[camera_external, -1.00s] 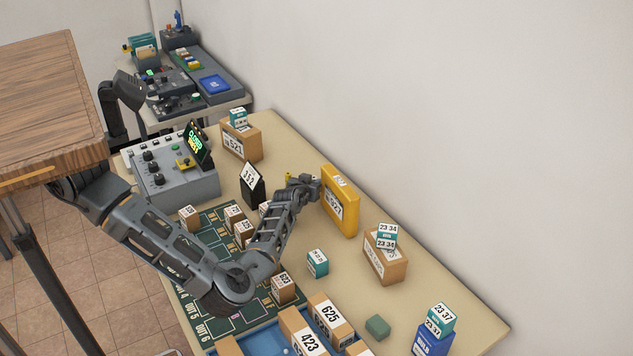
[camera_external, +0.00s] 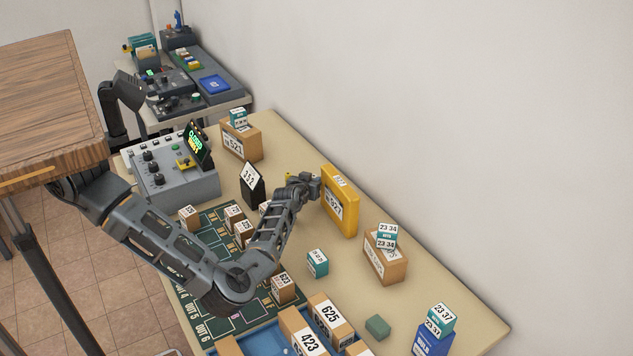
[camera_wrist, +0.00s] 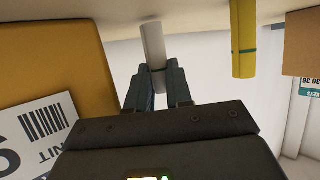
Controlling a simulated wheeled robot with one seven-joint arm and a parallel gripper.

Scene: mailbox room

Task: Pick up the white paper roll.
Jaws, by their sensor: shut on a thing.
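In the wrist view, the white paper roll (camera_wrist: 152,44) is a thin pale cylinder with a dark band, and it stands between the two fingers of my gripper (camera_wrist: 155,80). The fingers are shut on its near part. Its far end reaches the beige surface at the top of the picture. In the external view, my gripper (camera_external: 306,183) is low over the table beside the yellow box marked 527 (camera_external: 338,205). I cannot make out the white roll there.
A yellow roll (camera_wrist: 243,40) is to the right in the wrist view. A black stand with a number card (camera_external: 253,190) is left of my gripper. A cardboard box marked 521 (camera_external: 241,143) stands farther back. The wall runs close behind the yellow box.

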